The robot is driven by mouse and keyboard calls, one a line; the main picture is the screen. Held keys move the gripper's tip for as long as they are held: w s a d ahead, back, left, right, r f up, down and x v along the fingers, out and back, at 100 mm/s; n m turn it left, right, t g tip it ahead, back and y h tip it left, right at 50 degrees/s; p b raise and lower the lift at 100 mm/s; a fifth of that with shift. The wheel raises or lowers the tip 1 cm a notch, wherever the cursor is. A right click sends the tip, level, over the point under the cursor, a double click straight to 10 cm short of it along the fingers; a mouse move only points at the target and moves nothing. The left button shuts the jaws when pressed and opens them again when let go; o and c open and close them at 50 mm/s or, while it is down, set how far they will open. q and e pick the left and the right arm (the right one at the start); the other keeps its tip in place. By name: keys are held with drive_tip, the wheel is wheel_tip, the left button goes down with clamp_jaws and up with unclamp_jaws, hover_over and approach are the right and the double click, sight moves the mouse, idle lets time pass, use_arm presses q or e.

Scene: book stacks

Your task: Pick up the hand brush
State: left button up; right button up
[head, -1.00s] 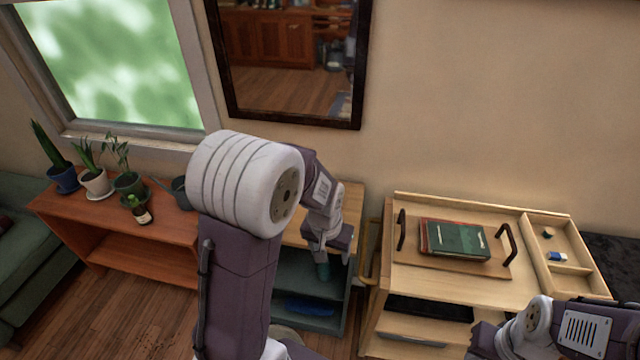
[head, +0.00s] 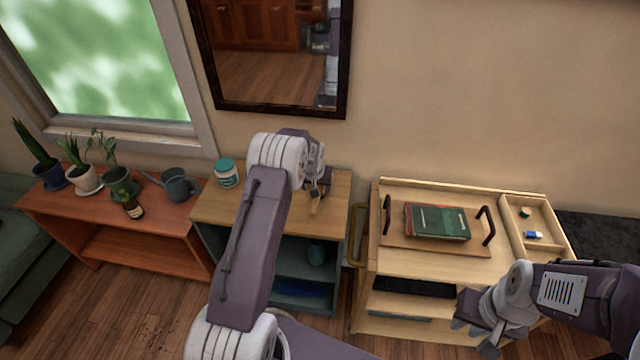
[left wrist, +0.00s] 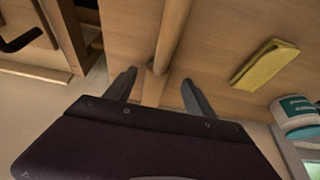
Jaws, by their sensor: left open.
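The hand brush (left wrist: 172,38) shows in the left wrist view as a long wooden handle that widens to a pale wooden piece between my fingers. In the head view a small part of it (head: 315,206) shows on the wooden top of the teal shelf unit (head: 222,212). My left gripper (left wrist: 157,90) is open above the brush, one finger on each side; I cannot tell whether they touch it. In the head view the left arm mostly hides this gripper (head: 318,188). My right gripper (head: 474,336) hangs in front of the wooden cart, its jaws unclear.
A yellow cloth (left wrist: 265,64) and a teal-and-white jar (head: 226,172) share the shelf top. The cart (head: 410,262) at right bears a tray with books (head: 437,222). A watering can (head: 178,185) and plants stand on the orange shelf at left.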

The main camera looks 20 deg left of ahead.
use_arm(q)
drive_tip(key=x, duration=0.4)
drive_tip(key=shift+w+d+f, duration=0.15)
drive_tip(key=shift+w, duration=0.05)
drive_tip(key=shift+s, duration=0.1)
drive_tip(key=c, duration=0.7)
clamp_jaws()
wheel_tip(320, 180, up, 4)
drive_tip(key=shift+f, duration=0.15)
drive_tip(key=s+d+r+b, duration=0.2)
drive_tip(key=s+d+r, duration=0.3)
drive_tip(key=s, duration=0.5)
wheel_tip(320, 180, up, 3)
drive_tip(key=shift+d+f, duration=0.2)
drive_tip(key=shift+s, duration=0.15)
